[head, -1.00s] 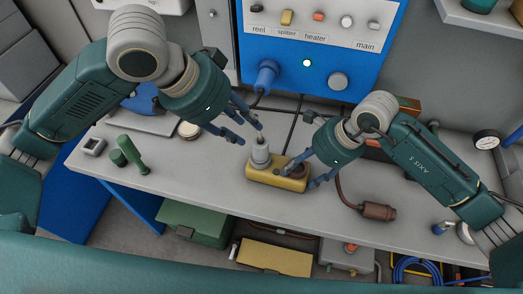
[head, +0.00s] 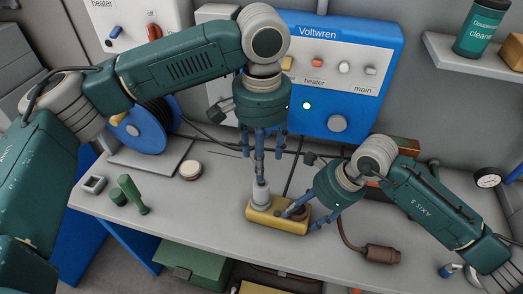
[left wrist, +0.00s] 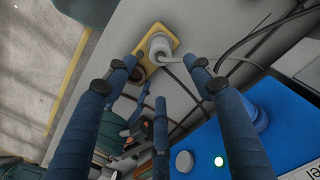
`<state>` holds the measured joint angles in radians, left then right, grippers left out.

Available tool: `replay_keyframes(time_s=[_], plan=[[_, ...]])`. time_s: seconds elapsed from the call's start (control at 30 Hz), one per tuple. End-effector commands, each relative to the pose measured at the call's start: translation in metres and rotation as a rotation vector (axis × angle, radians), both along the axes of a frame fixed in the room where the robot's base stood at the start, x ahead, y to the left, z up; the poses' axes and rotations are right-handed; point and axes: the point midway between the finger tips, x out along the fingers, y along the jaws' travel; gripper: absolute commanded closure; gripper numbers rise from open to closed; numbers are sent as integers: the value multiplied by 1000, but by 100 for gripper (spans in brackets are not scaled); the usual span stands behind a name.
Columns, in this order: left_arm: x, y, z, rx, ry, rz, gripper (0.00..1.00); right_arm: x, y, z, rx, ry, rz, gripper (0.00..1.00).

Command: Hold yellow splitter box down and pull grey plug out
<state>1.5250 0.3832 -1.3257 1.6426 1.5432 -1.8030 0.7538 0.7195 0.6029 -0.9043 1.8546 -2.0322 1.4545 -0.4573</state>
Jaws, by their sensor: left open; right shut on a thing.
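The yellow splitter box (head: 278,224) sits on the grey workbench. The grey plug (head: 261,197) stands upright in its left end. My right gripper (head: 301,218) is shut on the box's right part, its fingers hiding some of that end. My left gripper (head: 266,165) points down directly above the plug, with open fingers. In the left wrist view, the plug (left wrist: 158,46) and the box (left wrist: 152,30) lie beyond the spread fingers of my left gripper (left wrist: 159,68). The plug shows near the gap between two fingertips; I cannot tell whether they touch it. A cable leaves the plug.
A brown connector (head: 382,254) with a cable lies right of the box. The blue panel (head: 340,45) rises behind.

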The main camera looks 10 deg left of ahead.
Motion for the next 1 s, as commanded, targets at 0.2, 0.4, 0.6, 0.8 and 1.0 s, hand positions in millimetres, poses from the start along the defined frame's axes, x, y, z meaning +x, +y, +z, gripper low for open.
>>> replay_keyframes(time_s=[0.2, 0.4, 0.6, 0.8, 1.0], plan=[[-1, 1, -43, 1, 3, -3, 47, -7, -5, -11, -21, 21, 2, 79], [-1, 1, -79, 0, 2, -2, 47, -6, -5, -11, -21, 21, 2, 79], [0, 1, -101, -1, 0, -2, 47, -6, -5, -11, -21, 20, 1, 79], [0, 1, -108, -1, 0, -3, 47, -6, -5, -11, -21, 20, 1, 79], [0, 1, -108, -1, 0, -3, 47, -6, -5, -11, -21, 20, 1, 79]])
